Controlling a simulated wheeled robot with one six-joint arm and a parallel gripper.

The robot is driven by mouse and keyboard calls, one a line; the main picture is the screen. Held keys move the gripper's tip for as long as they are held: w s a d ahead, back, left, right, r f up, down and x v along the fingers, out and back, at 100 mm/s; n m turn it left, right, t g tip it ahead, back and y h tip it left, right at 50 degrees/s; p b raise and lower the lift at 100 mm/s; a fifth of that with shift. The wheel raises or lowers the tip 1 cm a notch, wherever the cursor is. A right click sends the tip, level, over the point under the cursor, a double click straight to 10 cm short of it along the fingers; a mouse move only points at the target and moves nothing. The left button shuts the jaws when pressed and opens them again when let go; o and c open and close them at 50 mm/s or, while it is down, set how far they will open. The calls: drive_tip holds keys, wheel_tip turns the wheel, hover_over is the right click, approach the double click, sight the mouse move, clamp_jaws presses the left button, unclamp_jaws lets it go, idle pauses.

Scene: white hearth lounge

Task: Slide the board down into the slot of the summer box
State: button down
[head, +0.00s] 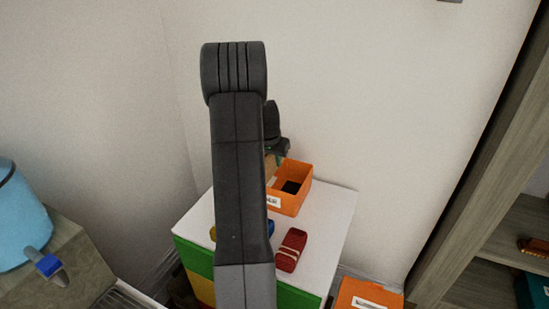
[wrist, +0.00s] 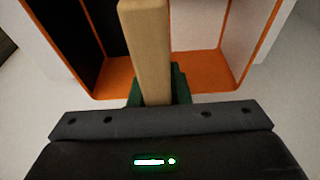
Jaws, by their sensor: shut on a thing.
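The tan board (wrist: 146,45) is held in my gripper (wrist: 158,88) and points away from the wrist, over the orange box. My gripper is shut on the board, with dark green fingers at its sides. The orange summer box (head: 290,200) stands on the white cabinet top in the head view, its label partly hidden by my arm. Its orange rim (wrist: 215,72) also shows in the wrist view, around a dark part and a pale part. A bit of the board (head: 270,168) shows beside my arm at the box's left. I cannot tell whether the board's end is inside the slot.
A red block (head: 291,250) lies on the cabinet top (head: 338,205) in front of the box. Blue and yellow things are mostly hidden by my arm. Another orange box (head: 367,296) stands lower right. A light blue container (head: 20,215) is at left, wooden shelves (head: 500,150) at right.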

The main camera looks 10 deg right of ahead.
sight(275, 169)
drive_tip(key=shift+f+b, duration=1.05)
drive_tip(key=shift+f, duration=1.15)
drive_tip(key=shift+f+b, duration=2.1)
drive_tip(key=shift+f, duration=0.55)
drive_tip(key=c, duration=1.3)
unclamp_jaws()
drive_tip(key=b+v, duration=0.1)
drive_tip(key=v, duration=1.2)
drive_tip(key=shift+s+a+r, duration=0.15)
drive_tip(key=shift+s+r, duration=0.05)
drive_tip(key=shift+r, duration=0.15)
drive_tip(key=shift+f, duration=0.1)
